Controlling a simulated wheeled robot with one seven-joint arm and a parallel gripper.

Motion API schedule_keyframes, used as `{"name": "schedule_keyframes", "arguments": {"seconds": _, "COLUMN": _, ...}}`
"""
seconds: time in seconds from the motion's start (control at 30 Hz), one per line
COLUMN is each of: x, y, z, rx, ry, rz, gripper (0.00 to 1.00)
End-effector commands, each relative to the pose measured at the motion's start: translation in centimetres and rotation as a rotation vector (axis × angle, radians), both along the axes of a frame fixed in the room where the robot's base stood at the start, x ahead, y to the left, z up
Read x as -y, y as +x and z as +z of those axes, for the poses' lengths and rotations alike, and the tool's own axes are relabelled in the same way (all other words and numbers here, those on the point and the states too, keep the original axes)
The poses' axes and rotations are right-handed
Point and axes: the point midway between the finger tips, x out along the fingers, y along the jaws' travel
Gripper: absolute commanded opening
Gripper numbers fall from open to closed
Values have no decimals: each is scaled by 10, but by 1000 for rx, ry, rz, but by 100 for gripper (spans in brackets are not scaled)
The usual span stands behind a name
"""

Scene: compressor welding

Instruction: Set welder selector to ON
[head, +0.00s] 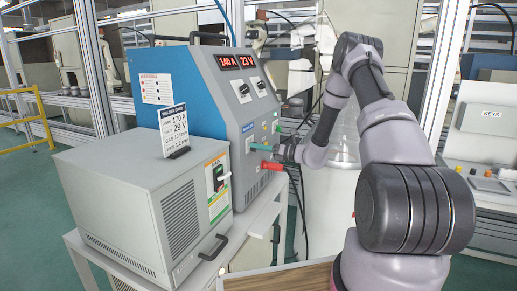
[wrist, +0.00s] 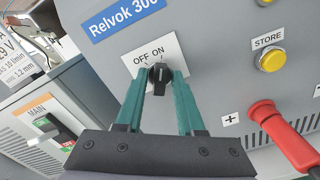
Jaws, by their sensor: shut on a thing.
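The welder (head: 222,110) is a blue and grey cabinet with red displays in the head view. Its selector (wrist: 160,78) is a small black knob on a white plate (wrist: 174,48) marked OFF and ON in the wrist view. The knob's pale mark points up in the picture, closer to the word ON than to OFF. My gripper (wrist: 159,82) is shut on the selector knob, with one green finger on each side. In the head view my gripper (head: 272,148) is at the welder's front panel, and the selector is hard to make out there.
A red plug (wrist: 283,132) with a cable sticks out at right, below the yellow STORE button (wrist: 272,60). A grey box with a MAIN switch (wrist: 52,127) stands at left. A sign card (head: 174,130) stands on that box in the head view.

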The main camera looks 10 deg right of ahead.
Motion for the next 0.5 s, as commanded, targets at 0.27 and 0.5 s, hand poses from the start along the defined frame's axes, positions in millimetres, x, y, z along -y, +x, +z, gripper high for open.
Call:
{"name": "schedule_keyframes", "arguments": {"seconds": 0.27, "x": 1, "y": 0, "z": -1, "rx": -8, "ry": 2, "rz": -2, "gripper": 0}}
{"name": "schedule_keyframes", "arguments": {"seconds": 0.5, "x": 1, "y": 0, "z": -1, "rx": -8, "ry": 3, "rz": -2, "gripper": 50}}
